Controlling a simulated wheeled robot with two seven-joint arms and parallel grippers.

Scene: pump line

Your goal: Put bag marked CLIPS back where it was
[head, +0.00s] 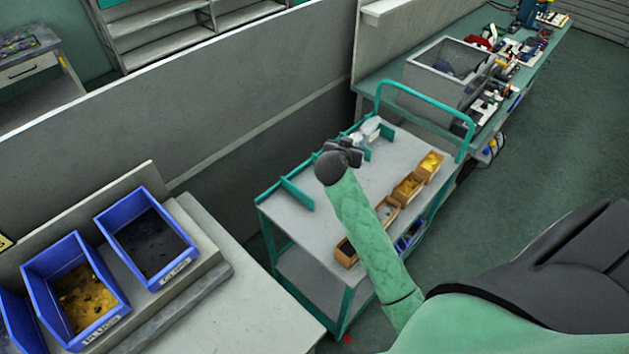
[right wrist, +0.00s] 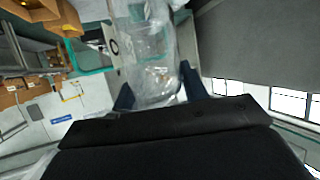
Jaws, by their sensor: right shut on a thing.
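A clear plastic bag (right wrist: 150,45) is between the dark fingers of my right gripper (right wrist: 157,88) in the right wrist view. The gripper is shut on it. No CLIPS marking can be read on the bag. In the head view my right gripper (head: 350,148) is over the far part of the grey-topped cart (head: 300,228). Clear plastic (head: 370,129) shows just beyond the gripper; I cannot tell whether it is the held bag or touches the cart. My left gripper is not in view.
Teal dividers (head: 297,194) stand on the cart's left side, and several small brown boxes (head: 408,187) line its right side. A teal handle (head: 430,101) rises at the far end. Blue bins (head: 147,240) stand on the bench at the left. The cart's near left top is clear.

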